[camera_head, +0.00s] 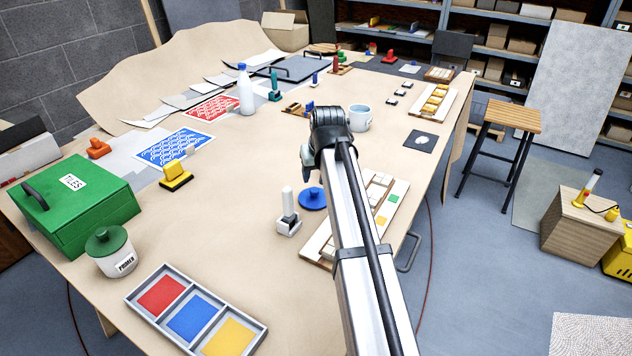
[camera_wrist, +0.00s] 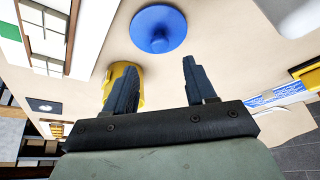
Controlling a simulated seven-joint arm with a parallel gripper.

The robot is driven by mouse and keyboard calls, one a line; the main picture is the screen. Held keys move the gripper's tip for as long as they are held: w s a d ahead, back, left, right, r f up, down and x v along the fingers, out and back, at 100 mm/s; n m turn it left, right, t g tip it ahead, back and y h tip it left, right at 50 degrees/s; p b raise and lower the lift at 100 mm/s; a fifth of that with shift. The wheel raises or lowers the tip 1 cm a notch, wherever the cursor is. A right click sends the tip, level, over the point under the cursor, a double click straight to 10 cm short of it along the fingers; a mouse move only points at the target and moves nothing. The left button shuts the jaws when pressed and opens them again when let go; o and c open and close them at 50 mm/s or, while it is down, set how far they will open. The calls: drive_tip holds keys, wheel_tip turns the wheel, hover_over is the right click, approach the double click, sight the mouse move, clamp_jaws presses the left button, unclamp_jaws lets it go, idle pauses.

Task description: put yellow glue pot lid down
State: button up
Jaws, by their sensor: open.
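My gripper (camera_wrist: 159,63) is open, with its two dark fingers apart and nothing visible between them. In the wrist view a yellow rounded thing (camera_wrist: 118,75) is partly hidden behind the left finger. I cannot tell whether it is the yellow glue pot or its lid, or whether the finger touches it. A blue round lid with a knob (camera_wrist: 158,28) lies on the table beyond the fingertips. The same blue lid (camera_head: 312,198) shows in the head view, just below my gripper (camera_head: 307,158). No yellow glue pot is visible in the head view; my arm covers part of that area.
A mosaic panel with pale tiles (camera_head: 388,206) lies behind my arm. A white-handled tool (camera_head: 288,212) stands left of the blue lid. A white mug (camera_head: 359,117) is beyond my gripper. A three-colour tray (camera_head: 139,297) and primer pot (camera_head: 114,258) stand front left. Table left of the tool is clear.

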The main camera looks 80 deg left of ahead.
drive_tip(key=shift+v, duration=2.4)
drive_tip(key=shift+f, duration=0.1)
